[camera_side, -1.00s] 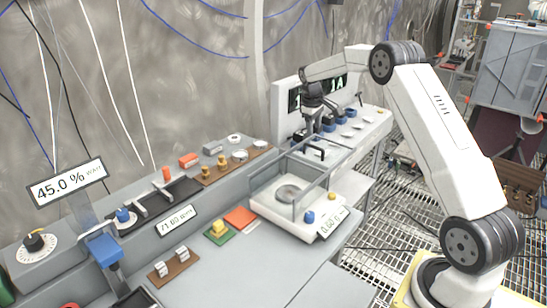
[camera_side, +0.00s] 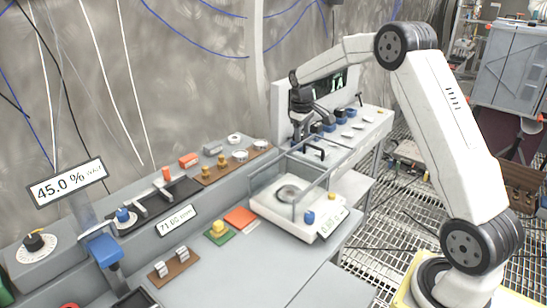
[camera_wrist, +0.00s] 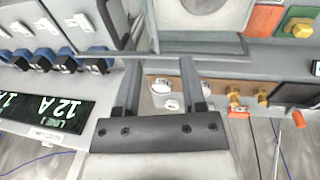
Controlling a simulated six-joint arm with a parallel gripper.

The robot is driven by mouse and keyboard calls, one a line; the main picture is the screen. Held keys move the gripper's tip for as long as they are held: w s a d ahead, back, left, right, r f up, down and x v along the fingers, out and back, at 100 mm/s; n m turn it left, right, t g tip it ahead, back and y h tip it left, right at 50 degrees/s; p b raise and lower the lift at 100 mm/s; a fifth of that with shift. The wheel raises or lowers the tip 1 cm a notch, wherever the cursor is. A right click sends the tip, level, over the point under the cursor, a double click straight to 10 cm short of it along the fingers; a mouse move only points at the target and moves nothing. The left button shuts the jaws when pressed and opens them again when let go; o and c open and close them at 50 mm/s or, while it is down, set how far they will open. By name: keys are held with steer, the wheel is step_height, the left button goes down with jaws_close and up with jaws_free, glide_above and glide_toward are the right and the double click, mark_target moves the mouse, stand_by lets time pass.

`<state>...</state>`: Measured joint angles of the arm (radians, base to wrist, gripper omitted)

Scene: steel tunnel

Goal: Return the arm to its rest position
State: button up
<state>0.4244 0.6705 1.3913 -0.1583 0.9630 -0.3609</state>
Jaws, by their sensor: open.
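My gripper (camera_side: 298,138) hangs in the air near the back wall in the side view, above the far end of the bench beside the glass-walled balance. In the wrist view my gripper (camera_wrist: 161,68) shows two dark fingers spread apart with nothing between them. White round weights or knobs (camera_wrist: 164,86) on a brown strip show below and between the fingers. My arm reaches from its base at the right, over the bench, toward the wall.
The glass-walled balance (camera_side: 257,187) stands on the bench. The front bench top (camera_side: 265,265) is clear.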

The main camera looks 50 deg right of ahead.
steer(key=s+a+f+t, duration=0.1)
steer(key=s+a, duration=0.3)
steer(key=a, duration=0.4)
steer(key=s+a, duration=0.3)
steer(key=a, duration=0.4)
steer(key=s+a+f+y, duration=0.1)
steer(key=s+a+f, duration=0.1)
steer(key=s+a, duration=0.3)
steer(key=s+a+f+t, duration=0.1)
steer(key=s+a, duration=0.4)
steer(key=s, duration=0.4)
steer(key=shift+s+f+y, duration=0.35)
steer(key=shift+y, duration=0.05)
